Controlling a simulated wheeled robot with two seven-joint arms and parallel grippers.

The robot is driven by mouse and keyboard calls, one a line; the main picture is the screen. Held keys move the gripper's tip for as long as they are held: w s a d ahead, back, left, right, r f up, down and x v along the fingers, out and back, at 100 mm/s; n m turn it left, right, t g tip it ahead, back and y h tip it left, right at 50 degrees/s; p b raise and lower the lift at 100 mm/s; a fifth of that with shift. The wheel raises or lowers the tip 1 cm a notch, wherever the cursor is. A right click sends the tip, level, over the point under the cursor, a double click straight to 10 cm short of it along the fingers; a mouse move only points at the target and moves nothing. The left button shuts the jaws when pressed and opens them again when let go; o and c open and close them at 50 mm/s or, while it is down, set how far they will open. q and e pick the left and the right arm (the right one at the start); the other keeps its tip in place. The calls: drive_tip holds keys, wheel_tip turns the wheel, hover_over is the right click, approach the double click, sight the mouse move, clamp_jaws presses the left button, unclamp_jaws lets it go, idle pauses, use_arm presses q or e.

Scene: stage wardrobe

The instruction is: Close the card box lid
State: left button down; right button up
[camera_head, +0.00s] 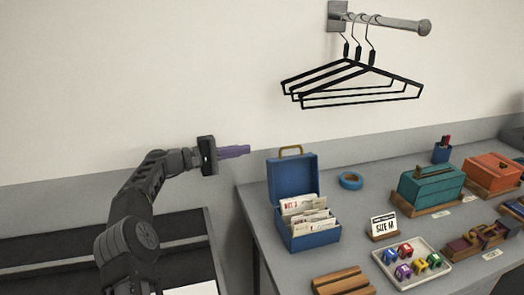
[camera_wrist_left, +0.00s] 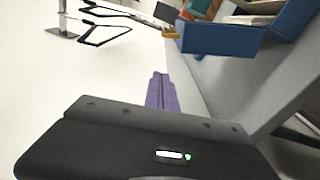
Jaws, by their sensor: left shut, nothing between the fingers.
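The blue card box (camera_head: 314,233) stands on the grey table with cards (camera_head: 303,209) in it. Its blue lid (camera_head: 293,176) is raised upright at the back, with a tan handle (camera_head: 290,151) on top. My left gripper (camera_head: 247,151) has purple fingers and is shut and empty. It is in the air to the left of the lid, near the handle's height and apart from it. In the left wrist view the purple fingers (camera_wrist_left: 160,90) point toward the blue lid (camera_wrist_left: 222,39) at the upper right. My right gripper is not in view.
A blue tape roll (camera_head: 351,181) lies right of the box. Black hangers (camera_head: 350,85) hang from a wall rail above. The table's left edge is near the box.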

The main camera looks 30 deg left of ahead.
use_arm(q)
drive_tip(key=w+d+p, duration=0.4)
drive_tip(key=d, duration=0.4)
drive_tip(key=shift+w+r, duration=0.2)
idle(0.5)
drive_tip(key=shift+d, duration=0.1)
